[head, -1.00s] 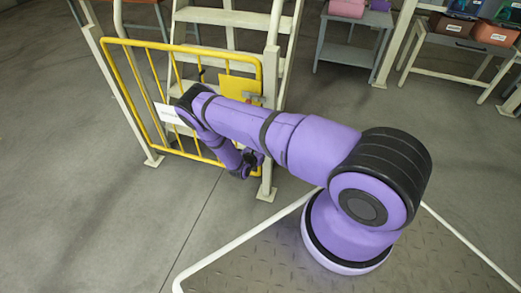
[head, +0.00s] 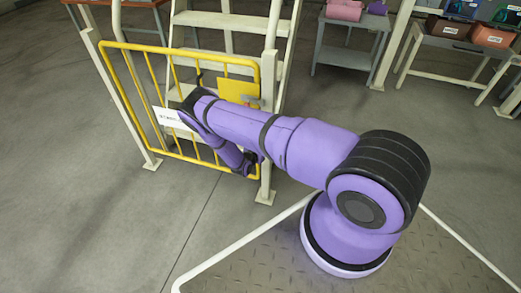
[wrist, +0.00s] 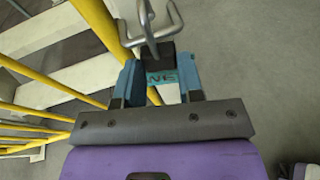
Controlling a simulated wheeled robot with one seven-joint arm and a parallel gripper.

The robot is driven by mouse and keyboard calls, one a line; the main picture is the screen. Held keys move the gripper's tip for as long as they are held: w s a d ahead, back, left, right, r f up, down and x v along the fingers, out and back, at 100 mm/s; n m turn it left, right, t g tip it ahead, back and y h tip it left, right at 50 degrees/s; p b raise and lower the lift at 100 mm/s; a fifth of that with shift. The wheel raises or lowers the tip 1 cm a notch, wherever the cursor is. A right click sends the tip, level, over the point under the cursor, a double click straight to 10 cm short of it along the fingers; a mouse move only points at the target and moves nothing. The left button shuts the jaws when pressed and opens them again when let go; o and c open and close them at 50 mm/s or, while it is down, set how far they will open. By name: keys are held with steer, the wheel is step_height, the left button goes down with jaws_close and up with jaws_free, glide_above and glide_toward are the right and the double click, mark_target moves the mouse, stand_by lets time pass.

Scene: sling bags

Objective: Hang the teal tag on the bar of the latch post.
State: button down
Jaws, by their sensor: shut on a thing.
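The teal tag (wrist: 161,78) is between the fingers of my gripper (wrist: 160,92) in the wrist view, with dark lettering on its face and a dark upper part. My gripper is shut on it. The grey metal bar (wrist: 154,24) of the latch is just beyond the tag, and its near end overlaps the tag's dark part in the picture. I cannot tell whether the bar passes through the tag. In the head view the latch post (head: 268,130) is pale, with the gripper low beside it at its left, mostly hidden by my arm; the tag does not show there.
A yellow gate (head: 175,150) with a yellow plate (head: 238,90) and a white sign (head: 171,118) stands beside the post, close to my arm. Pale stairs (head: 225,35) are behind it. Tables with bags (head: 448,27) stand at the back right. The floor in front is clear.

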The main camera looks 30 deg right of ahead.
steer(key=shift+w+d, duration=0.2)
steer(key=shift+f, duration=0.2)
step_height(320, 180, down, 2)
stand_by(0.9)
steer(key=shift+c, duration=1.3)
jaws_free()
steer(key=s+a, duration=0.4)
steer(key=a, duration=0.1)
steer(key=shift+s+a, duration=0.2)
steer(key=shift+a, duration=0.05)
